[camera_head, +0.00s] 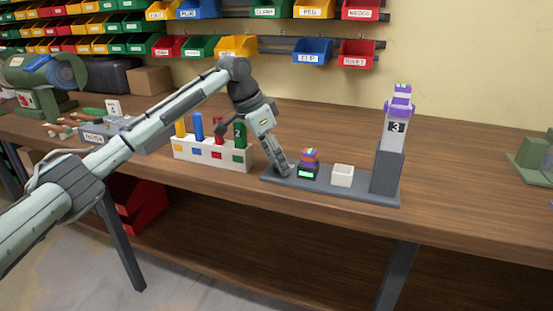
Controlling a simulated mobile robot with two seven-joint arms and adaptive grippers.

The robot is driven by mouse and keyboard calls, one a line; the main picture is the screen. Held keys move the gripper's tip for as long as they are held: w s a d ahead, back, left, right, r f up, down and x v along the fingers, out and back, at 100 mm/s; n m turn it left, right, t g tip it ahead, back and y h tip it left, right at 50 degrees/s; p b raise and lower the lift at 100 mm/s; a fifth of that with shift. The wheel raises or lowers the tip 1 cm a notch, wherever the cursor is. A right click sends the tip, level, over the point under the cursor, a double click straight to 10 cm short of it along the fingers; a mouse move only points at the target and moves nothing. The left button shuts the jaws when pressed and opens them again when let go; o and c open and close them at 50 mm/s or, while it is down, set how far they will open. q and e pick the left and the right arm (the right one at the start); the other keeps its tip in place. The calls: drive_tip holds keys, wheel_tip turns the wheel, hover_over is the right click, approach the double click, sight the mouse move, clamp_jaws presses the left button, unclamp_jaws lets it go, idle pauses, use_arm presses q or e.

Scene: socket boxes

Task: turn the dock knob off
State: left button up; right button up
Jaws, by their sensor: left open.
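A dark grey dock base (345,189) lies near the front edge of the bench. On it sits a small dark unit (308,171) with a lit green display and a purple, orange and green top. I cannot tell for sure which part is the knob. My left gripper (281,168) points down over the left end of the base, just left of the small unit. It is open, and its fingers hide part of that end. I cannot tell whether it touches anything. My right gripper is not in view.
A white rack (212,151) with coloured pegs stands left of the dock. The bench right of the tower is mostly clear.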

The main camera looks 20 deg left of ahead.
use_arm(q)
drive_tip(key=c, duration=0.5)
clamp_jaws()
